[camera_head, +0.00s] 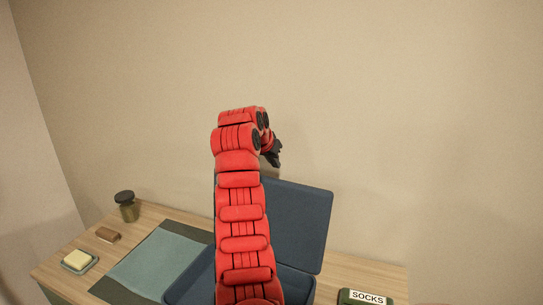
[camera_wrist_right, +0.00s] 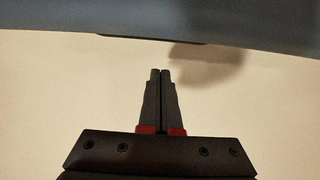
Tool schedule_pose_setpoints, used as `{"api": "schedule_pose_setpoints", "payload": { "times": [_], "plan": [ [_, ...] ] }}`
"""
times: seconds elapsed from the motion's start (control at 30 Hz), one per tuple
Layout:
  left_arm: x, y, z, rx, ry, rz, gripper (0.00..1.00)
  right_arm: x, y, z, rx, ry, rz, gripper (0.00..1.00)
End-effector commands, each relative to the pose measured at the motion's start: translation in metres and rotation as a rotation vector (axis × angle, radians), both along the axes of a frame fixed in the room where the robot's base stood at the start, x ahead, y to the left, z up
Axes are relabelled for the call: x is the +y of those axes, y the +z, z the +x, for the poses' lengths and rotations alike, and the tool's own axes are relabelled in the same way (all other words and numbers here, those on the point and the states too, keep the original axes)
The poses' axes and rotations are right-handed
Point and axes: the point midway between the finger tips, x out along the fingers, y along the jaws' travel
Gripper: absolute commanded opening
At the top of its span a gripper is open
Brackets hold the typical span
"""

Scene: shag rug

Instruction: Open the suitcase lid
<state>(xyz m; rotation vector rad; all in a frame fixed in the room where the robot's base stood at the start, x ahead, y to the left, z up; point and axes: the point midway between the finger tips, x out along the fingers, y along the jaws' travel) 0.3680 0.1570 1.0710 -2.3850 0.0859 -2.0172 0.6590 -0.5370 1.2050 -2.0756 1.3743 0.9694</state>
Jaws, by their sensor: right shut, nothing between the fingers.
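The dark blue suitcase stands on the wooden table, partly hidden behind my right arm. Its lid (camera_head: 300,225) is raised, standing up from the base (camera_head: 188,287). In the right wrist view the lid (camera_wrist_right: 100,17) crosses the top of the picture, with a dark strip along its edge. My right gripper (camera_head: 274,155) is just above the lid's top edge in the head view. In the wrist view my right gripper (camera_wrist_right: 160,72) is shut and empty, with its fingertips apart from the lid in the picture. My left gripper is not in view.
Left of the suitcase lie a teal cloth on a dark mat (camera_head: 187,229), a soap dish (camera_head: 79,262), a brown block (camera_head: 108,235) and a dark-lidded jar (camera_head: 128,207). A green box labelled SOCKS (camera_head: 364,298) is at the right. A bare wall rises behind.

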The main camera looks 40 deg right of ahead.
Motion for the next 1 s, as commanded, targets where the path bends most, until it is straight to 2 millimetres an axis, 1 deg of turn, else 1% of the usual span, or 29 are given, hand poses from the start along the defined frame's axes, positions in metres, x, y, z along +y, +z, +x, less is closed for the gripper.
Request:
{"api": "schedule_pose_setpoints", "payload": {
  "times": [0.03, 0.3, 0.7, 0.83, 1.0],
  "plan": [
    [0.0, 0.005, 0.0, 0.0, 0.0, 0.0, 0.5, -0.004, -0.005, 0.002, 0.005, 0.0, 0.003, 0.0],
    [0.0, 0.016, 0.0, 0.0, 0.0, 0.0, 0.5, -0.028, -0.035, 0.012, 0.0, 0.001, 0.002, 0.0],
    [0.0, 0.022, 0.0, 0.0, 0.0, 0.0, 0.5, 0.0, -0.034, 0.0, -0.002, 0.0, -0.001, 0.0],
    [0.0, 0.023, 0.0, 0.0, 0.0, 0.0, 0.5, 0.007, -0.035, -0.003, -0.001, 0.0, 0.001, 0.0],
    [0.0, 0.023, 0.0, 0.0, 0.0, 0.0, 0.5, 0.011, -0.035, -0.004, -0.001, 0.001, 0.002, 0.0]
  ]
}}
